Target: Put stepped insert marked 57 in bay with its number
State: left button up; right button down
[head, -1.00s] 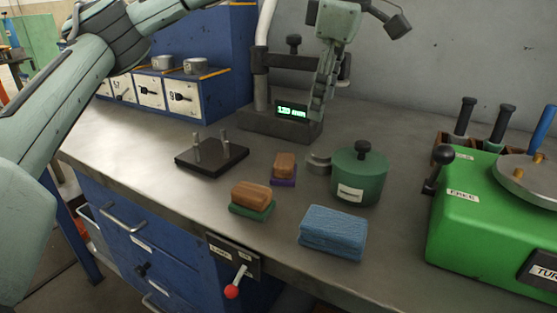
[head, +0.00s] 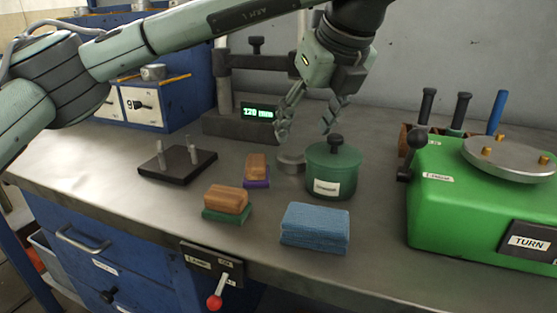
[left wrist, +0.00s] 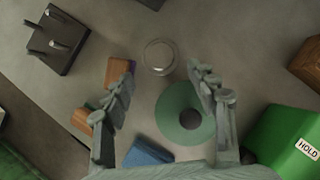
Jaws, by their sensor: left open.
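A round grey metal piece (head: 290,163), likely the stepped insert, lies on the bench beside the green lidded pot (head: 332,172). No number can be read on it. It also shows in the left wrist view (left wrist: 158,57) as a round pale disc. My left gripper (head: 307,130) is open and empty above it, fingers pointing down; in the left wrist view its fingers (left wrist: 163,82) are spread, with the disc just beyond the tips. The blue cabinet with white-fronted bays (head: 182,98) stands at the back left. One front reads 9; my arm hides others. My right gripper is not in view.
A gauge (head: 240,125) stands behind the gripper. The green machine (head: 470,205) fills the right. The bench's left stretch is clear.

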aim_at(294, 151)
pick_arm(q)
jog(key=p+x, duration=0.1)
jog(key=x, duration=0.6)
jog(key=shift+w+f, duration=0.15)
jog(key=shift+f, duration=0.05)
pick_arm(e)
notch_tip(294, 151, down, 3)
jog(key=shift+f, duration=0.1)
pick_arm(q)
jog(key=c, duration=1.2)
jog(key=shift+r, duration=0.1)
grip_shut()
